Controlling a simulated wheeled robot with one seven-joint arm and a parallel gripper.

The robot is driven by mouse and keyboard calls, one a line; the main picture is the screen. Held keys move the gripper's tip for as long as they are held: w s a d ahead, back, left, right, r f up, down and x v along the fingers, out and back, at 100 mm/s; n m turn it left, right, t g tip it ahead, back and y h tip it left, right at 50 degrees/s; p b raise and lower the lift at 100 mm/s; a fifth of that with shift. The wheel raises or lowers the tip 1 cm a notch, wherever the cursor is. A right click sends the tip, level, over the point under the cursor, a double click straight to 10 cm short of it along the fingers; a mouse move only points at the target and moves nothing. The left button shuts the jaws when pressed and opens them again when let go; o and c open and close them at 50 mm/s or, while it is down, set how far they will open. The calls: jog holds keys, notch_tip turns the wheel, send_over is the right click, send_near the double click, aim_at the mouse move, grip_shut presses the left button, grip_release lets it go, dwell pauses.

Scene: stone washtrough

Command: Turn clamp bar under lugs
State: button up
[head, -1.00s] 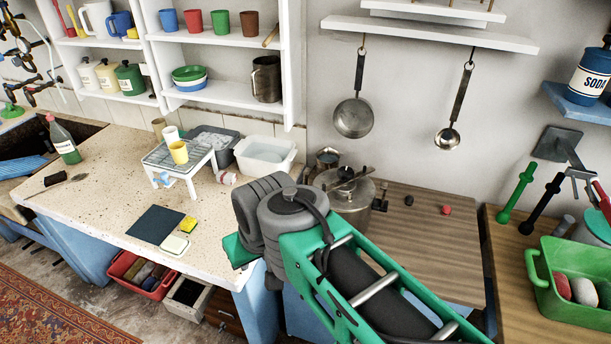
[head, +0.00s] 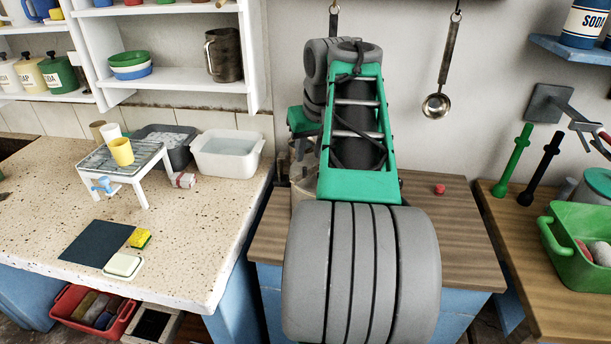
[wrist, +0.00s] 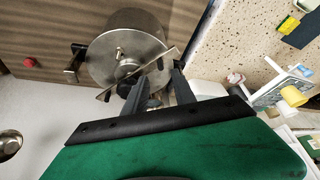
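In the wrist view a round steel pot (wrist: 140,22) with a flat lid (wrist: 104,52) stands on the brown wooden top. A thin metal clamp bar (wrist: 169,54) lies slantwise across the lid, with a dark knob (wrist: 128,69) at its middle. A dark side handle (wrist: 73,66) sticks out at the pot's left. I cannot make out the lugs. My gripper (wrist: 161,72) is open, its two dark fingers apart near the bar's right half; I cannot tell whether they touch it. In the head view my arm hides the gripper and most of the pot.
A red ball (head: 440,189) lies on the wooden cabinet top (head: 450,225). The speckled counter (head: 190,235) to the left holds a white basin (head: 228,155) and a small rack (head: 140,165). A ladle (head: 437,105) hangs on the wall; a green tub (head: 580,235) stands right.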

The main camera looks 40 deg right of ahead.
aim_at(305, 167)
jog(key=x, duration=0.6)
jog(key=shift+w+b, duration=0.1)
jog(key=shift+b, duration=0.25)
jog(key=shift+c, duration=0.4)
grip_shut()
jog(key=shift+r, duration=0.1)
dwell(0.4)
